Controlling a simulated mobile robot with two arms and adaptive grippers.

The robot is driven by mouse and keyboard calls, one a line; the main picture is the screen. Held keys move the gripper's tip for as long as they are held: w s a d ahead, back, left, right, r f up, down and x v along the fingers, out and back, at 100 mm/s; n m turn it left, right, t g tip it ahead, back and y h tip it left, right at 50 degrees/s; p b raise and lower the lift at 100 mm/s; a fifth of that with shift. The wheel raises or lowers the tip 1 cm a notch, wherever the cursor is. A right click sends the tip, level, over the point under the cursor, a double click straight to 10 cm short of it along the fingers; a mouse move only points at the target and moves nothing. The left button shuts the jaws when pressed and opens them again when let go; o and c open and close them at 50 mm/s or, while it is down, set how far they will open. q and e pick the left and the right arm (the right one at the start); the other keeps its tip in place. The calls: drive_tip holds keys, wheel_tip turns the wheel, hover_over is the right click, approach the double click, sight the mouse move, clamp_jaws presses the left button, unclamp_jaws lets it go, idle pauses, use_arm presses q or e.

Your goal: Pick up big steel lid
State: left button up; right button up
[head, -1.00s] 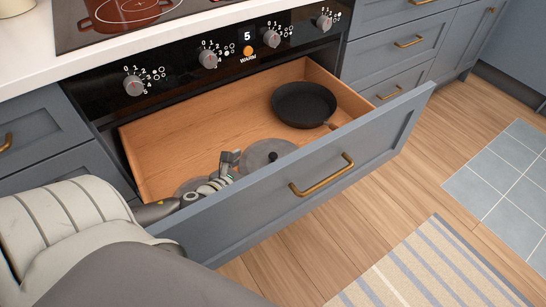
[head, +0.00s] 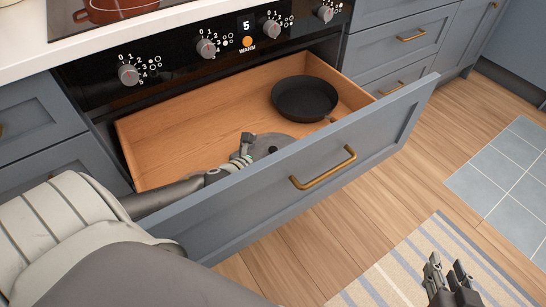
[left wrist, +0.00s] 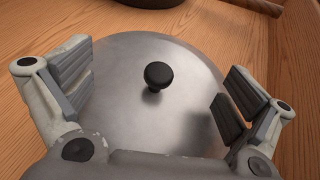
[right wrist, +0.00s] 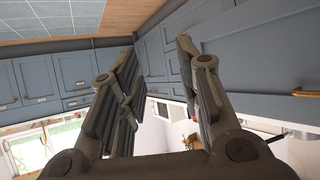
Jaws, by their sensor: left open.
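A round steel lid (left wrist: 125,118) with a black knob (left wrist: 158,73) lies flat in the open drawer. In the head view the lid (head: 286,143) is partly hidden by the drawer front and my left gripper. My left gripper (head: 243,147) is inside the drawer over the lid.
A black pan (head: 305,98) sits at the back right of the wooden drawer (head: 190,125). The blue-grey drawer front (head: 330,150) with a brass handle (head: 322,169) stands before my left arm. The drawer's back left is clear.

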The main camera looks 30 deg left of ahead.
use_arm(q)
drive_tip(key=shift+x, duration=0.85)
use_arm(e)
drive_tip(key=shift+w+a+r+t+y, duration=0.2)
drive_tip(key=shift+w+r+t, duration=0.2)
drive_tip(key=shift+r, duration=0.15)
drive_tip(key=shift+w+a+r+t+y, duration=0.15)
drive_tip(key=shift+w+r+t, duration=0.15)
drive_tip(key=shift+r+t, duration=0.15)
